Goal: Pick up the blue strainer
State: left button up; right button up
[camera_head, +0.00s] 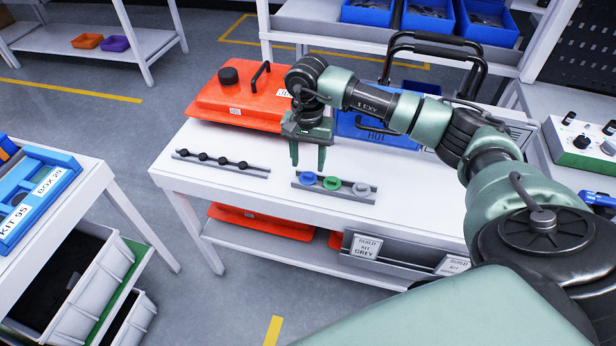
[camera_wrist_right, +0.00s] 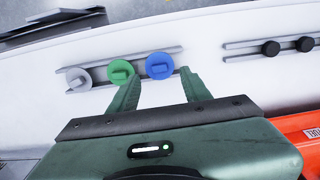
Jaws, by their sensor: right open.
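The blue strainer (camera_head: 308,178) is a small round disc with a raised grip, at the left end of a grey rail (camera_head: 347,198) on the white table. A green one (camera_head: 332,183) and a grey one (camera_head: 361,188) sit beside it on the same rail. My right gripper (camera_head: 308,160) points down, open and empty, above and just behind the blue strainer. In the right wrist view the blue strainer (camera_wrist_right: 160,66) lies just beyond the open fingertips (camera_wrist_right: 158,84), between them from side to side. My left gripper is not in view.
A second rail (camera_head: 220,164) with several black knobs lies to the left. An orange case (camera_head: 237,100) and a blue case (camera_head: 372,133) stand at the table's back. The front strip of the white table (camera_head: 270,207) is clear. Labelled bins sit on the shelf below.

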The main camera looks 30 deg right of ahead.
notch_tip(320, 180, down, 4)
jog(key=shift+s+f+p, duration=0.1)
jog(key=shift+f+p, duration=0.05)
jog(key=shift+p, duration=0.3)
jog(key=c, duration=1)
notch_tip(320, 180, up, 19)
jog(key=b, duration=0.3)
notch_tip(320, 180, up, 10)
jog(key=p, duration=0.8)
send_over(308, 175)
